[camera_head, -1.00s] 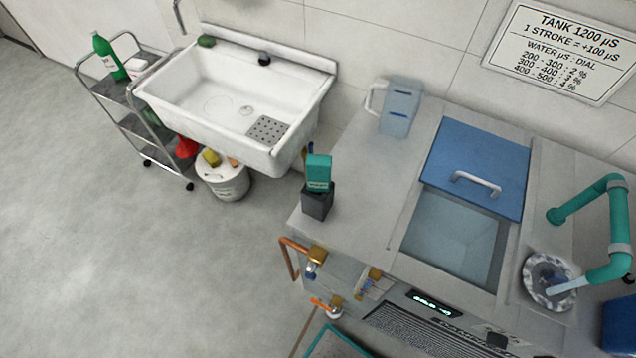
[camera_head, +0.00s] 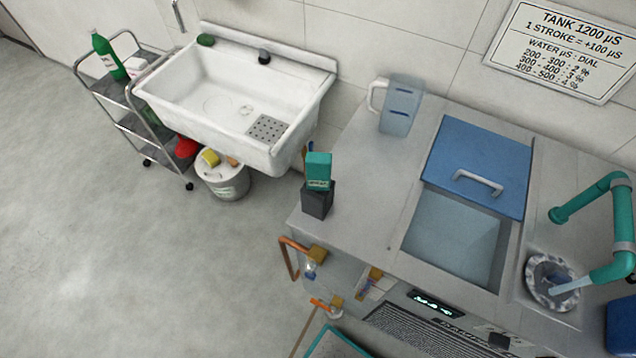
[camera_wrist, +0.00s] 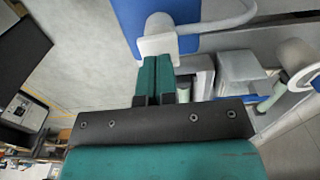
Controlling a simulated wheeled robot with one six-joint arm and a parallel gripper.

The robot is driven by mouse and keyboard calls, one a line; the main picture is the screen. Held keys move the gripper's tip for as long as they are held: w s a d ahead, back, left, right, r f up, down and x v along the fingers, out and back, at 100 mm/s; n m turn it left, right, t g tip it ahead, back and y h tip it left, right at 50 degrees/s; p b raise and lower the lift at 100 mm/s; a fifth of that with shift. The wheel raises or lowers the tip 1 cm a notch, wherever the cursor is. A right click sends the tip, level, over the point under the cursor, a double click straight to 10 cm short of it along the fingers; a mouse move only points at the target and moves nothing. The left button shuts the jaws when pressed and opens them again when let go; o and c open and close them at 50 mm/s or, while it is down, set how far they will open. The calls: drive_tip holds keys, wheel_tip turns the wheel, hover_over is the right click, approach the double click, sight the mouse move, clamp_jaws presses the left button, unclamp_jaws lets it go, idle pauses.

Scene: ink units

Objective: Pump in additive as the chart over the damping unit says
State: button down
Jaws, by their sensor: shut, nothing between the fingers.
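The chart (camera_head: 560,50) hangs on the wall over the damping unit (camera_head: 390,245). It reads tank 1200 µS, 1 stroke = +100 µS, and lists water µS against dial percentages in small print. A lit display (camera_head: 437,304) is on the unit's front; its digits are too small to read. A blue container (camera_head: 620,325) is cut off at the lower right. In the wrist view, my gripper (camera_wrist: 153,62) is shut and empty, its teal fingertips at a white pump-like head (camera_wrist: 158,45) in front of a blue surface (camera_wrist: 205,42). I cannot tell whether they touch. My gripper is outside the head view.
A blue lid (camera_head: 478,165) lies behind the open water tank (camera_head: 452,235). A teal pipe (camera_head: 615,235) arches over a round drain-like opening (camera_head: 553,281). A jug (camera_head: 401,104) and a teal handheld device in a black stand (camera_head: 318,201) stand on the top. A sink (camera_head: 225,100) is left.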

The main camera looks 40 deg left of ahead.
drive_tip(key=shift+f+b, duration=0.85)
drive_tip(key=shift+f, duration=0.5)
drive_tip(key=shift+r, duration=0.1)
drive_tip(key=shift+r+p, duration=1.7)
drive_tip(key=shift+r, duration=0.15)
drive_tip(key=shift+f, duration=0.1)
drive_tip(key=shift+f+b, duration=1.3)
drive_tip(key=shift+f, duration=0.5)
drive_tip(key=shift+r+p, duration=1.65)
drive_tip(key=shift+r, duration=0.3)
